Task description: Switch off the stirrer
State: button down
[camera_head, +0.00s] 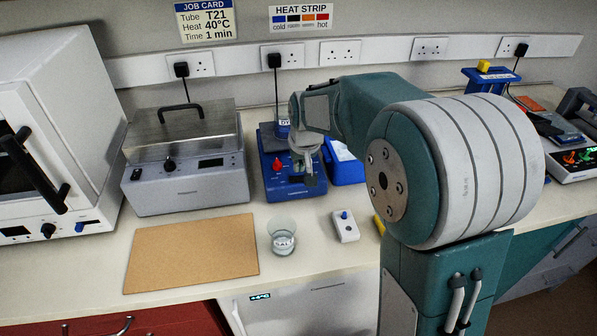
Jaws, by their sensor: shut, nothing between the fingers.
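The stirrer appears to be the blue box-shaped device (283,186) behind the beaker, with a red knob (277,164) on the left of its front panel. A container with a "DY..." label (283,128) shows above its top plate, partly hidden by my arm. My gripper (309,180) points down in front of the right side of the stirrer's front panel, to the right of the red knob. It is shut and empty. It hides that part of the panel, and I cannot tell whether it touches it.
A glass beaker (283,240), a small white box with a blue knob (345,226) and a brown board (192,252) lie in front. A lidded grey bath (186,178) stands left, a blue tray (344,165) right. My arm covers the right middle.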

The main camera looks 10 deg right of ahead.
jog(key=v, duration=1.1)
jog(key=shift+w+d+r, duration=0.2)
jog(key=shift+r, duration=0.05)
